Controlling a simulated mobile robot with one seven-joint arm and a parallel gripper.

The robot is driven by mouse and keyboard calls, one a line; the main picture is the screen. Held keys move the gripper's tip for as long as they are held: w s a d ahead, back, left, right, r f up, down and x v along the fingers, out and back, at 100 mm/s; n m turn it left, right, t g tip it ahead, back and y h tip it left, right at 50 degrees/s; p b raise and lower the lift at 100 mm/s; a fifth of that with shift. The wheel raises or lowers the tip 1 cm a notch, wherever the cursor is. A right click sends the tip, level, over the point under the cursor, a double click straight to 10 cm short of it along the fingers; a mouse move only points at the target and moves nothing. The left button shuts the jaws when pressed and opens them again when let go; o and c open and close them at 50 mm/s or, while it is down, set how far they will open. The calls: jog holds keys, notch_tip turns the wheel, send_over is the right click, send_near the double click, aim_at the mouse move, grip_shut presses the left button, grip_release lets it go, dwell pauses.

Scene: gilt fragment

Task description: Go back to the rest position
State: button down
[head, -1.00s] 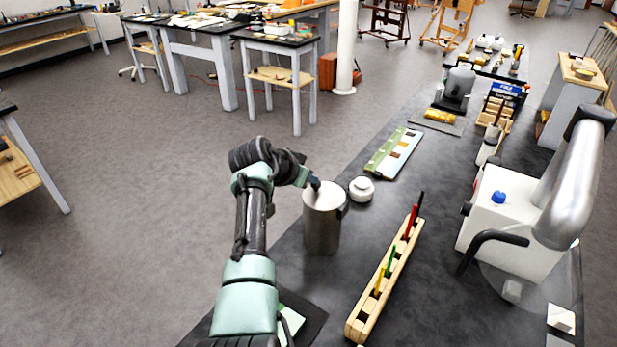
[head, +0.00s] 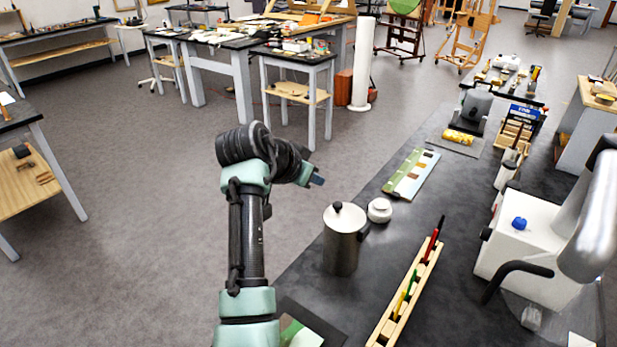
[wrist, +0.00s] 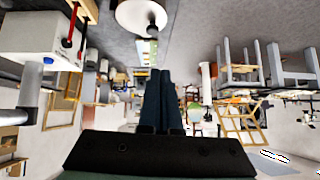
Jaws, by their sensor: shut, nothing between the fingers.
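My gripper (head: 317,180) is raised at the end of my arm, left of the worktop, and holds nothing. In the wrist view its two dark fingers (wrist: 159,78) are pressed together. A steel canister (head: 343,245) with a black knob on its lid stands upright on the dark worktop, below and to the right of my gripper. In the head view the gripper is apart from it.
A white lidded jar (head: 379,210) stands behind the canister. A wooden rack (head: 408,295) with coloured sticks lies to the right, before a white machine (head: 520,245). Side tables (head: 295,65) stand farther back. The floor left of my arm is clear.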

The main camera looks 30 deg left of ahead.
jog(key=shift+v, duration=1.05)
jog(key=w+d+r+t+y, duration=0.1)
jog(key=d+r+t, duration=0.3)
jog(key=d+r, duration=0.45)
jog(key=w+d+r+t+y, duration=0.15)
jog(key=d+r+t, duration=0.35)
jog(key=r, duration=0.6)
jog(key=s+d+r+t+h, duration=0.2)
jog(key=s+d+r+t, duration=0.6)
jog(key=s+d+r, duration=0.9)
jog(key=s+r, duration=0.2)
jog(key=s, duration=0.2)
jog(key=shift+n+t+h, duration=0.3)
jog(key=shift+h, duration=0.05)
jog(key=shift+d, duration=0.2)
